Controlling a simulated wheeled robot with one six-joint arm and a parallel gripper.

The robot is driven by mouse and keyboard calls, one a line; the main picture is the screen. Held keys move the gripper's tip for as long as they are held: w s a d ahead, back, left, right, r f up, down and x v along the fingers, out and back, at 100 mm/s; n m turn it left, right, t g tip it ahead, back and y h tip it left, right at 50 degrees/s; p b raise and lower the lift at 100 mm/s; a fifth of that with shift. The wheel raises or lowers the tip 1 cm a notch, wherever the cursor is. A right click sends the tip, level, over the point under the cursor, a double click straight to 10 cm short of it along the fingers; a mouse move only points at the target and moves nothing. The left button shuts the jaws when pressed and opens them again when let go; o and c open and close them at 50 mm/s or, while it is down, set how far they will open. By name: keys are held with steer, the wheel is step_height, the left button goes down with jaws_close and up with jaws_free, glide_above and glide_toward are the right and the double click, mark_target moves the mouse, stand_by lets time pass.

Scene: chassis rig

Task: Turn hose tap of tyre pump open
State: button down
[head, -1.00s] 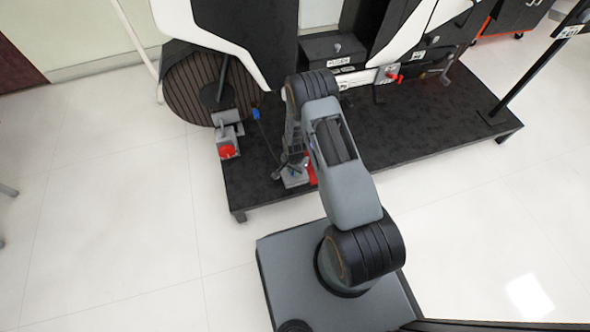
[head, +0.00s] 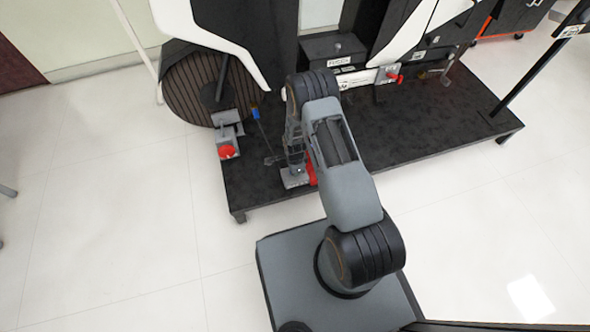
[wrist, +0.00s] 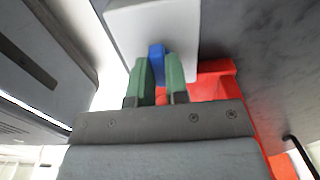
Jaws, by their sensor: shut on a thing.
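The tyre pump shows in the wrist view as a pale grey block (wrist: 150,22) and a red part (wrist: 215,82). A small blue piece, which looks like the hose tap (wrist: 157,62), sits against the block. My gripper (wrist: 158,80) is shut on it, one green finger on each side. In the head view, the pump's grey base (head: 293,181) and red part (head: 311,174) are low on the black platform, near its front edge. My gripper (head: 294,168) is down at the base there. My arm hides part of the pump, and the tap cannot be made out in that view.
The black platform (head: 420,135) carries the chassis rig. A grey fixture with a red knob (head: 228,152) stands left of the pump, and a blue-topped rod (head: 256,114) stands between them. A red-handled valve (head: 394,77) is farther right. Tiled floor (head: 110,230) at left is clear.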

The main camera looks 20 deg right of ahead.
stand_by(0.6)
steer(key=c, duration=1.1)
jaws_free()
step_height(320, 180, up, 14)
steer(key=p, duration=0.5)
